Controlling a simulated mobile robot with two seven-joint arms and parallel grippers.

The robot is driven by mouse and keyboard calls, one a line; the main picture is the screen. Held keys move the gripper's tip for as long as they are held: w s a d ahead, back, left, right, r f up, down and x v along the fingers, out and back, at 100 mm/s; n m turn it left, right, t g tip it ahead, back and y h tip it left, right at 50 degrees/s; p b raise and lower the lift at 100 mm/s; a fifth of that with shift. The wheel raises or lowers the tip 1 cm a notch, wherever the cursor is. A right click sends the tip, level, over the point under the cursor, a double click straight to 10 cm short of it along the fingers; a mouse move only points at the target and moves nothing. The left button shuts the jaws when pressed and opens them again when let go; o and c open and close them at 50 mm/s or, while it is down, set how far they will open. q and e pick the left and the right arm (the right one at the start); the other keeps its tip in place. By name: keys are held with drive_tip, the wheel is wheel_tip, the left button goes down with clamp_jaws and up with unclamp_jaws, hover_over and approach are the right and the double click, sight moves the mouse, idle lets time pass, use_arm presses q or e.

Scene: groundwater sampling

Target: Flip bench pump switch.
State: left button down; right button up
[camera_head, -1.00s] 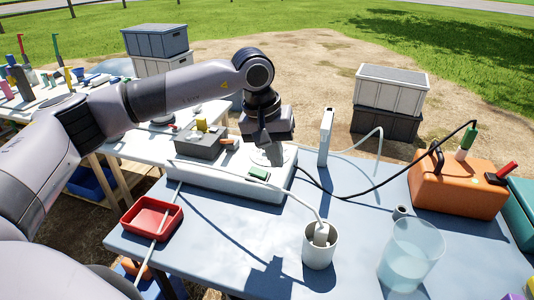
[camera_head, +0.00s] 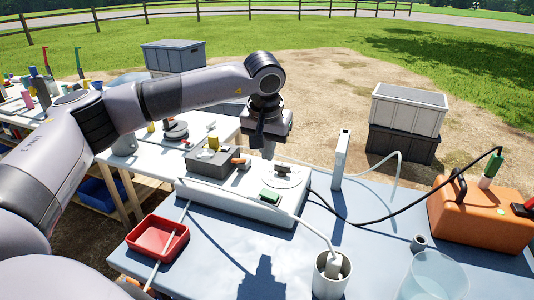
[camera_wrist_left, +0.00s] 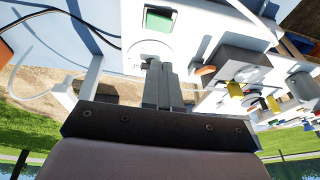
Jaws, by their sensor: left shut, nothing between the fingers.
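The bench pump unit is a long white box (camera_head: 225,197) on the blue-topped table. On its top are a green rectangular piece (camera_head: 270,195) and a round pale plate bearing a small dark piece (camera_head: 283,171), which may be the switch. My left gripper (camera_head: 268,154) is shut and empty, fingers pointing down just behind the round plate. In the left wrist view the shut fingertips (camera_wrist_left: 158,66) overlap the plate's edge beside the dark piece. I cannot tell whether they touch it. The green piece (camera_wrist_left: 159,20) shows beyond. My right gripper is not in view.
A grey block with yellow and orange parts (camera_head: 210,163) adjoins the white box. A black cable crosses the table.

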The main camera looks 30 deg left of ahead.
use_arm(q)
hover_over(266, 190)
drive_tip(key=s+d, duration=0.1)
wheel_tip(266, 190, down, 10)
drive_tip(key=shift+r, duration=0.15)
drive_tip(key=shift+a+f, duration=0.15)
drive_tip(key=shift+f, duration=0.55)
